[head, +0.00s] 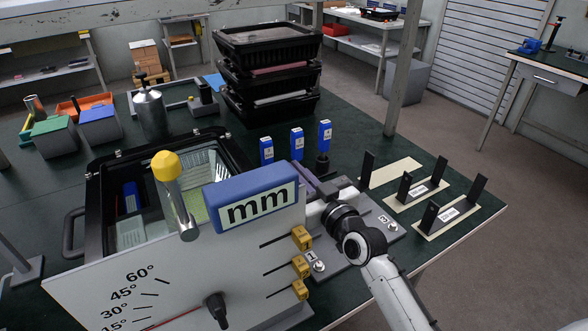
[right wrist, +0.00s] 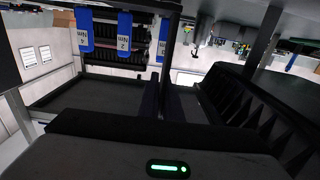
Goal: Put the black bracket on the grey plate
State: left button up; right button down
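Several upright black pieces stand on pale strips at the right of the table in the head view; one black bracket-like piece (head: 429,216) is on the nearest strip. I cannot tell which is the task's bracket. A grey plate (head: 376,240) with a label and a round knob lies left of these strips, partly behind my right arm. My right gripper (head: 325,189) is over the table left of the strips, partly hidden by the "mm" block. My left gripper is not in view.
A white panel (head: 180,275) with angle marks and a blue "mm" block (head: 253,197) stands in front. Blue-tagged tools (head: 297,144) stand behind my right gripper. A black open case (head: 92,205) is at left; stacked black trays (head: 268,60) are at the back.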

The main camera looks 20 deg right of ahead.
notch_tip(320, 180, down, 6)
jog(key=b, duration=0.6)
jog(key=shift+f+b, duration=0.4)
jog(key=shift+f, duration=0.1)
jog(key=shift+s+f, duration=0.1)
jog(key=shift+f, duration=0.1)
